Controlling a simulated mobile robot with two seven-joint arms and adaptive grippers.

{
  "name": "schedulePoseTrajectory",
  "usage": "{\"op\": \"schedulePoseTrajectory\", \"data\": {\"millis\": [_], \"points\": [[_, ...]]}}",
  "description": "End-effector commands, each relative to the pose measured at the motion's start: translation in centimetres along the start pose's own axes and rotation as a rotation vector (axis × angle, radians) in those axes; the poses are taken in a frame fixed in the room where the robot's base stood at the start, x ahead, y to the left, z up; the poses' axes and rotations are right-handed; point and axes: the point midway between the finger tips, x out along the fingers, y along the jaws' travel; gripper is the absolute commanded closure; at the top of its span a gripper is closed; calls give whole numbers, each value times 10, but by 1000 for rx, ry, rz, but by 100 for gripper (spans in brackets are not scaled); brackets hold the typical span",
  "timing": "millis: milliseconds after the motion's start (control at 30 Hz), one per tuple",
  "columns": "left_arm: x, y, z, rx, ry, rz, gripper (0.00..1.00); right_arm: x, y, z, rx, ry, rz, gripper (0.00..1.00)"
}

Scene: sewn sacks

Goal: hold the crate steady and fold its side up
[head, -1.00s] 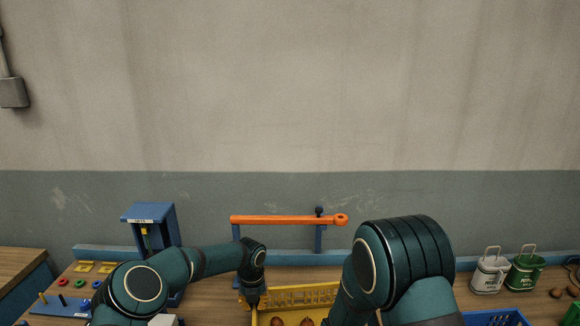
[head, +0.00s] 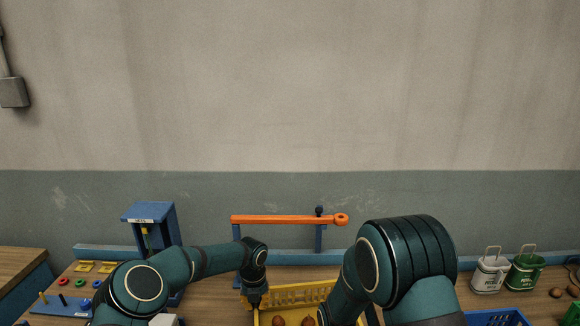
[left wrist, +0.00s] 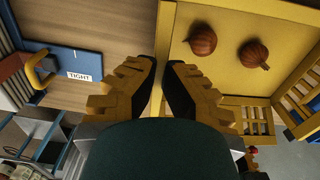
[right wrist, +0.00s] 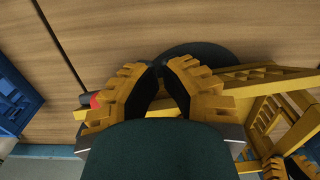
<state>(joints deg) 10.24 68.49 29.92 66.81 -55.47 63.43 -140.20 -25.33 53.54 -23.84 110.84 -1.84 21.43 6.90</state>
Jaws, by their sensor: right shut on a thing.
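The yellow crate (head: 300,294) stands at the bottom middle of the head view, partly cut off and partly behind my right arm. Two brown onions (left wrist: 202,39) (left wrist: 254,54) lie on its floor. In the left wrist view, the fingers of my left gripper (left wrist: 163,66) straddle a crate wall (left wrist: 164,30), which fills the gap between them. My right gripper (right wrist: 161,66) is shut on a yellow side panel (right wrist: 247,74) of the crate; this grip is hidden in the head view. How far that side is tilted is hard to tell.
A blue stand (head: 150,226) and an orange bar (head: 285,219) are at the back. A pegboard (head: 62,305) is at the left.

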Motion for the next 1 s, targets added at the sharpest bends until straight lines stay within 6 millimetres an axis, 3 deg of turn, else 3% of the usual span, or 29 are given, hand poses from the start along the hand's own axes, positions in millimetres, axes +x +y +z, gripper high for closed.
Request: {"op": "schedulePoseTrajectory", "data": {"millis": [500, 1000], "points": [[6, 3, -1, -1, 6, 5, 100, -3, 3, -7, 3, -3, 2, 100], [6, 6, -1, -3, 4, 9, 100, -14, 10, -31, 5, -2, 3, 100]]}}
